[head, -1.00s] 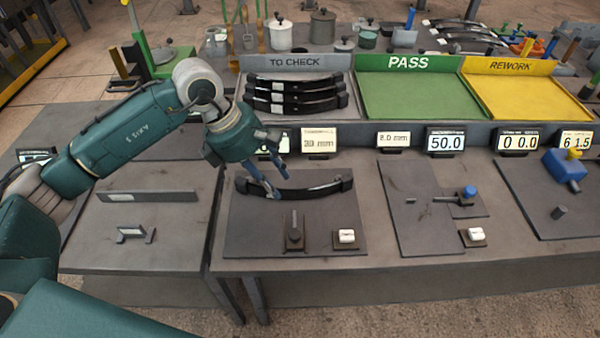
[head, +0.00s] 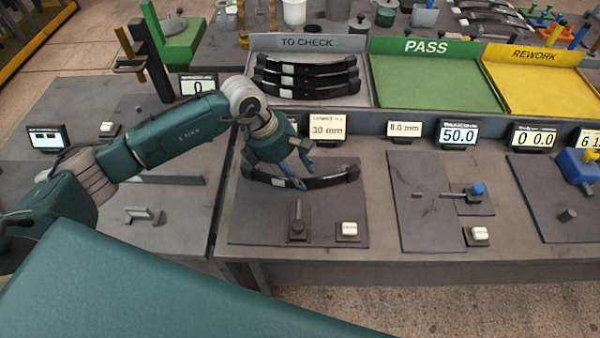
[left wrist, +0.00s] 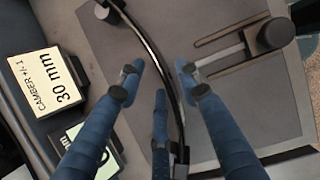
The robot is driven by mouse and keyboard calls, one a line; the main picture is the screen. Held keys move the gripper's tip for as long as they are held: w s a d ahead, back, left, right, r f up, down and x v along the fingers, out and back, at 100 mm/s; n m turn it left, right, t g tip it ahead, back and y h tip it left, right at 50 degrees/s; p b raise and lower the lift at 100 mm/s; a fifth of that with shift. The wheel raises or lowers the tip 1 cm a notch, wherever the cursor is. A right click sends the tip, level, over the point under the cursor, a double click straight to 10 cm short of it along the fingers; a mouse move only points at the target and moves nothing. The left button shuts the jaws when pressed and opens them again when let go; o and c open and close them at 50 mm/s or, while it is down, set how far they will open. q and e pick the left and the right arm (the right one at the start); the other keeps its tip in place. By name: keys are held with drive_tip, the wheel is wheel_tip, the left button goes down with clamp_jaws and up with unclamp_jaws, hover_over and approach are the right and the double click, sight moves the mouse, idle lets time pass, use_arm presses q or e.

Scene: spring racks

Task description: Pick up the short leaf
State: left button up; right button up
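A dark curved leaf (head: 335,178) lies on a grey plate at the front of the bench; I cannot tell from its look alone whether it is the short one. My left gripper (head: 297,172) is over its left-middle part, pointing down. In the left wrist view the leaf (left wrist: 151,48) runs between the spread blue fingers of the gripper (left wrist: 160,82), with one finger on one side and two on the other. The fingers are open and no grip shows. Several similar leaves (head: 305,84) lie stacked in the TO CHECK tray. My right gripper is not in view.
The TO CHECK tray (head: 309,43), green PASS tray (head: 430,80) and yellow REWORK tray (head: 535,90) stand behind the bench. A 30 mm display (head: 328,128) stands behind the plate (head: 245,222). A lever device (head: 297,224) and white button (head: 348,230) sit in front.

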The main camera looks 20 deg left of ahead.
use_arm(q)
drive_tip(key=shift+d+f, duration=0.25)
drive_tip(key=shift+f, duration=0.2)
drive_tip(key=shift+d+f, duration=0.1)
drive_tip(key=shift+f, duration=0.15)
drive_tip(key=shift+w+f, duration=0.1)
drive_tip(key=shift+f, duration=0.05)
clamp_jaws()
drive_tip(key=shift+w, duration=0.2)
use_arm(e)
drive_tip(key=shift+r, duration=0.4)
use_arm(q)
drive_tip(key=shift+r, duration=0.25)
